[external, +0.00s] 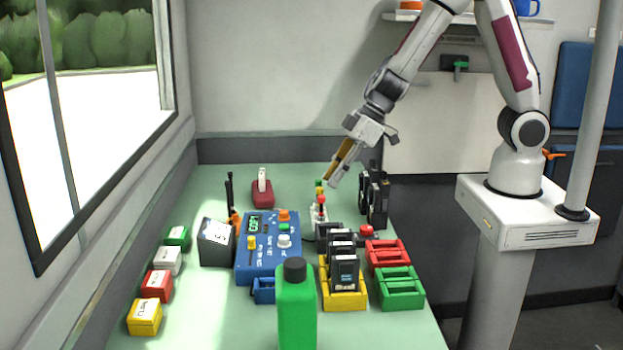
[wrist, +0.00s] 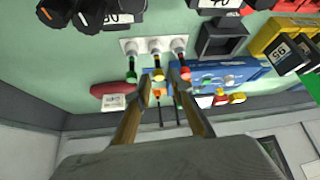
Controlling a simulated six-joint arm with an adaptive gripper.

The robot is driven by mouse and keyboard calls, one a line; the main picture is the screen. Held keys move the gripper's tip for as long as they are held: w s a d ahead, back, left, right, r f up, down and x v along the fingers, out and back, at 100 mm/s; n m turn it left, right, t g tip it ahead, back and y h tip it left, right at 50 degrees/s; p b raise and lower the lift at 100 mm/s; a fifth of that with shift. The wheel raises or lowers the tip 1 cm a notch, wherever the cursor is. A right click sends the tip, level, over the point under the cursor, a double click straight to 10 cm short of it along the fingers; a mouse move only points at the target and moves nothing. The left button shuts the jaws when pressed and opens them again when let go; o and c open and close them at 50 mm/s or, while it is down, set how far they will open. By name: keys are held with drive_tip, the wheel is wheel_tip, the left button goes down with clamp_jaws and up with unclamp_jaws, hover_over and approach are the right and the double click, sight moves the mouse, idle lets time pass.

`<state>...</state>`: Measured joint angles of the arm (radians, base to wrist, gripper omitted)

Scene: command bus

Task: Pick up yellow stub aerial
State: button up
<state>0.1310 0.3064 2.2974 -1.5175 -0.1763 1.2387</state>
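The yellow stub aerial (external: 319,191) stands upright in a small white rack (external: 318,216), between a green-topped aerial (external: 319,183) and a red-topped one (external: 321,200). In the wrist view the yellow top (wrist: 158,74) is in the middle, with the green top (wrist: 131,76) to its left and the red top (wrist: 185,73) to its right. My gripper (external: 331,180) points down at the rack from above and to the right. In the wrist view my gripper (wrist: 161,82) is open, with its two fingers apart and the yellow top appearing between them. Contact is not visible.
Black radios (external: 374,200) stand close to the right of the rack. A blue control box (external: 268,250) is at front left and a red block (external: 262,192) behind left. A green bottle (external: 296,310) and red and green trays (external: 400,288) are nearer the camera.

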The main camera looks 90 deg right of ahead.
sight(322, 188)
drive_tip(key=shift+w+f, duration=0.15)
drive_tip(key=shift+f, duration=0.15)
drive_tip(key=shift+w+f, duration=0.1)
drive_tip(key=shift+f, duration=0.05)
idle(0.4)
drive_tip(key=shift+w+x, duration=0.2)
drive_tip(key=shift+x, duration=2.15)
drive_tip(key=shift+w, duration=0.1)
clamp_jaws()
